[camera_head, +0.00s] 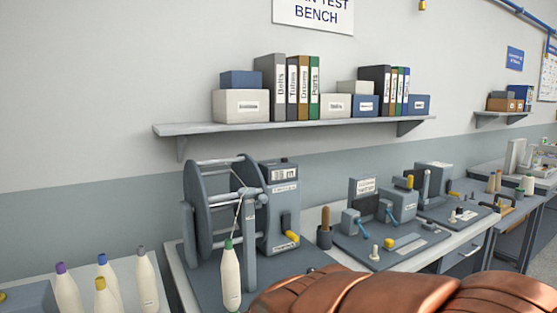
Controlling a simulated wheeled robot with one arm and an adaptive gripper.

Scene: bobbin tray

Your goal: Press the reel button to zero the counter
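A yellow-tipped lever (292,236) sits low on the box's right side. I cannot tell which part is the button. A thread runs from the reel's guide to a green-topped white bobbin (231,275) in front. My copper-coloured arm crosses the lower right; my gripper is not in view.
Several white bobbins with coloured tops (147,281) stand at the lower left. Right of the reel are a wooden-handled tool in a dark holder (325,238) and test fixtures on a dark plate (398,250). A wall shelf (300,126) holds binders and boxes above.

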